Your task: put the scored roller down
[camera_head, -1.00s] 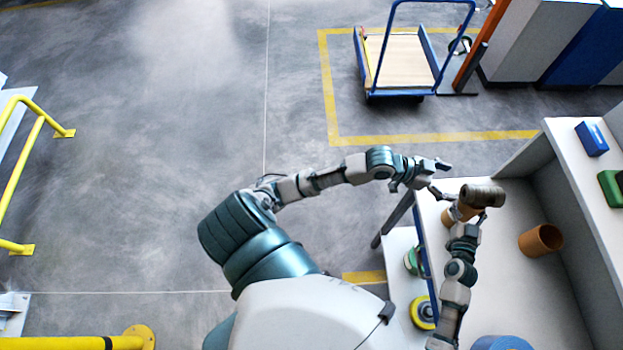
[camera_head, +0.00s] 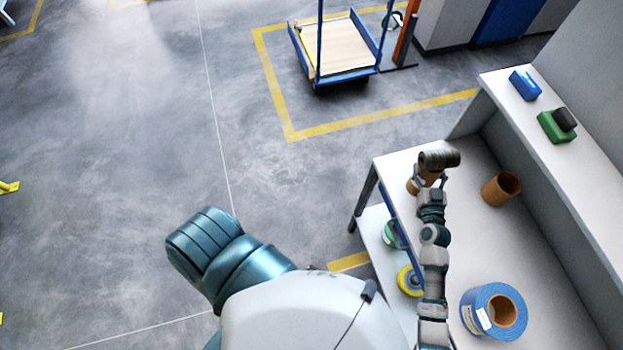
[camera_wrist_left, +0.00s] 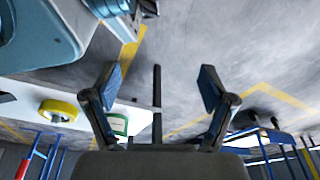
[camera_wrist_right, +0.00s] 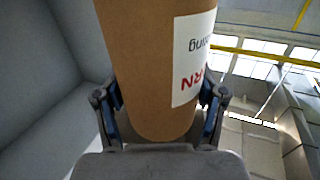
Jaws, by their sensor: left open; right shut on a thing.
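My right gripper (camera_wrist_right: 160,120) is shut on a brown cardboard-like roller (camera_wrist_right: 150,60) with a white, red-lettered label. The roller's lower end is between the fingers in the right wrist view; its upper part runs out of frame. In the head view brown shows by the right gripper (camera_head: 430,178), above the table's far left corner, beside a dark grey-brown ridged cylinder (camera_head: 438,159). I cannot tell whether the roller touches the table, and no scoring shows on the visible side. My left gripper (camera_wrist_left: 160,88) is open and empty in the left wrist view.
On the white table (camera_head: 480,235) stand an orange-brown tube (camera_head: 495,190) and a blue coil (camera_head: 480,303). A raised shelf (camera_head: 590,165) on the right carries blue and green blocks. Green and yellow rolls sit on the lower shelf. A blue cart (camera_head: 340,50) stands beyond.

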